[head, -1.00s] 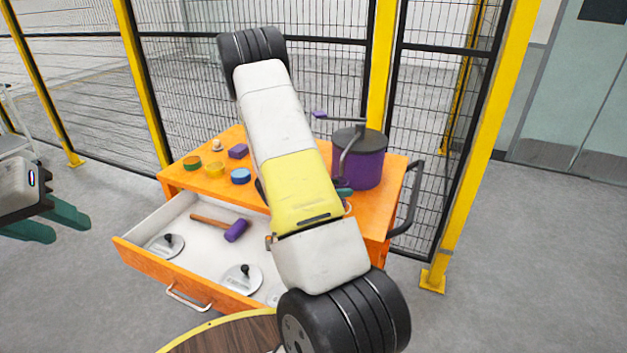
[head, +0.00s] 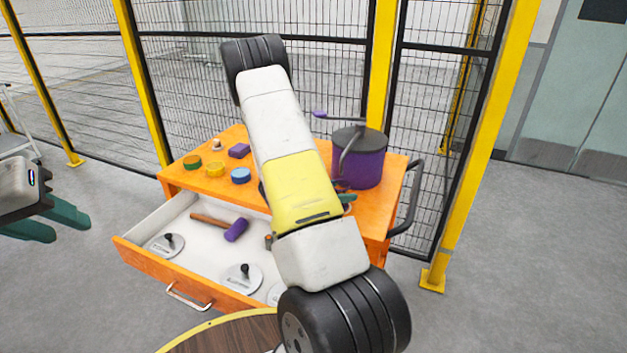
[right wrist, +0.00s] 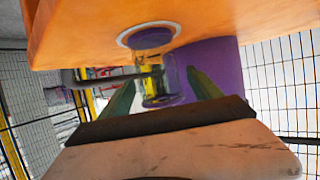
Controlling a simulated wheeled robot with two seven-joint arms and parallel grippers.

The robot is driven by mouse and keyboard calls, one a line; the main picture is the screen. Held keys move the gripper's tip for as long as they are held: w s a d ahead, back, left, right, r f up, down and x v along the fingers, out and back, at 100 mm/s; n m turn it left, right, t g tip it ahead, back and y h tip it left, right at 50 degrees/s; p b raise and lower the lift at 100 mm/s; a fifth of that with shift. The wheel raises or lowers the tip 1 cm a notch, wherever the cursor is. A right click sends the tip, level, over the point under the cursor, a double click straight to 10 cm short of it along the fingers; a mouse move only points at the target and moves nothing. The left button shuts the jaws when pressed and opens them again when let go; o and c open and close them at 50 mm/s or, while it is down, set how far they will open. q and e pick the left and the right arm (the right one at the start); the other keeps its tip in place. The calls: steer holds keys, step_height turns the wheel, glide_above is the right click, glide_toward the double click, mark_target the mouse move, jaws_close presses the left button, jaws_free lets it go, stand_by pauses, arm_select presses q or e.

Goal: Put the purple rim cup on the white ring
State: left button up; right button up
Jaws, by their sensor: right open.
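In the right wrist view, which looks turned over, the clear cup with a purple rim (right wrist: 160,99) is between the green fingers of my right gripper (right wrist: 162,90). The fingers are apart, with gaps beside the cup. The white ring (right wrist: 122,40) is on the orange top at the cup's far end, around a purple disc. The cup lines up with the ring; I cannot tell for certain whether it touches. In the head view my right arm hides the cup and most of the ring. My left gripper (head: 52,222) is open and empty at the left, away from the cabinet.
A purple pot (head: 367,168) with a dark lid stands close beside the right gripper. Green, yellow and blue round pieces and a purple block (head: 239,151) sit on the orange cabinet's left. The open drawer (head: 190,235) holds a purple mallet (head: 236,230) and metal discs.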

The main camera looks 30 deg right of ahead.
steer(key=v, duration=1.2)
steer(key=w+a+r+n+t+y, duration=0.2)
steer(key=w+a+r+t+y, duration=0.35)
steer(key=w+a+r, duration=0.2)
steer(key=a+r+n+t+y, duration=0.3)
steer(key=a+r+n+y, duration=0.2)
steer(key=a+r+y, duration=0.45)
steer(key=s+a+r+n+g+y, duration=0.1)
steer(key=s+a+r+n, duration=0.25)
steer(key=s, duration=0.25)
steer(key=s+a+r+n+g+y, duration=0.1)
steer(key=s+a+r+n, duration=0.25)
steer(key=s, duration=0.25)
steer(key=s+d+n+g+h, duration=0.1)
steer(key=s+d+n+g, duration=0.1)
steer(key=s, duration=1.3)
steer(key=shift+d+n, duration=0.4)
steer(key=shift+d, duration=0.4)
steer(key=shift+s+r+g, duration=0.1)
steer(key=shift+g, duration=0.15)
